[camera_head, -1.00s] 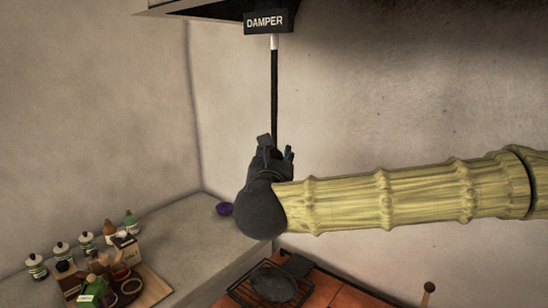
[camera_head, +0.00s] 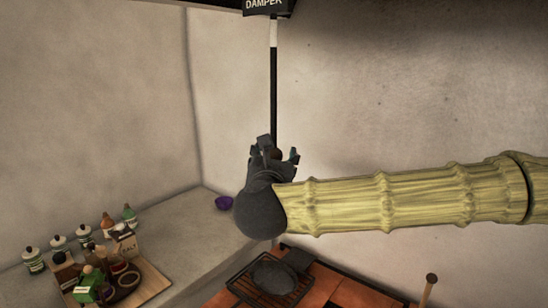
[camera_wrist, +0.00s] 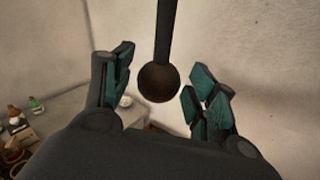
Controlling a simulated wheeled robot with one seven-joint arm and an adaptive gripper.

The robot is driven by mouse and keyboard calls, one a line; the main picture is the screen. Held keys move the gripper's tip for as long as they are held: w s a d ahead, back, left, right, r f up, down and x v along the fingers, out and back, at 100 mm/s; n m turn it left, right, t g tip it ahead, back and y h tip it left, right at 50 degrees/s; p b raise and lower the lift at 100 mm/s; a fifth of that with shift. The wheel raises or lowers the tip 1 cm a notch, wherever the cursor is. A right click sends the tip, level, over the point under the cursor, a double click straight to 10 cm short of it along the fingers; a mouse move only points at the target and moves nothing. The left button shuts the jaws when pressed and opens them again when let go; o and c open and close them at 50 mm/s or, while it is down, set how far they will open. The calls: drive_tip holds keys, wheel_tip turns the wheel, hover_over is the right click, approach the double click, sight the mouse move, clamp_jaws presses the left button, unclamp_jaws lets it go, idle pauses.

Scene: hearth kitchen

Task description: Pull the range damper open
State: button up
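The damper pull is a thin black rod (camera_head: 273,95) with a white section near its top. It hangs from under a black sign reading DAMPER (camera_head: 264,4), cut off by the top edge of the head view. A round dark brown knob (camera_wrist: 158,83) ends the rod. In the wrist view my gripper (camera_wrist: 160,90) is open, with its teal-padded fingers on either side of the knob and gaps showing on both sides. In the head view my gripper (camera_head: 276,156) partly hides the knob.
Below my gripper, a dark pan (camera_head: 273,277) sits on a rack over orange tiles. Bare walls stand behind.

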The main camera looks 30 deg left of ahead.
drive_tip(key=shift+s, duration=0.1)
drive_tip(key=v, duration=1.2)
idle(0.4)
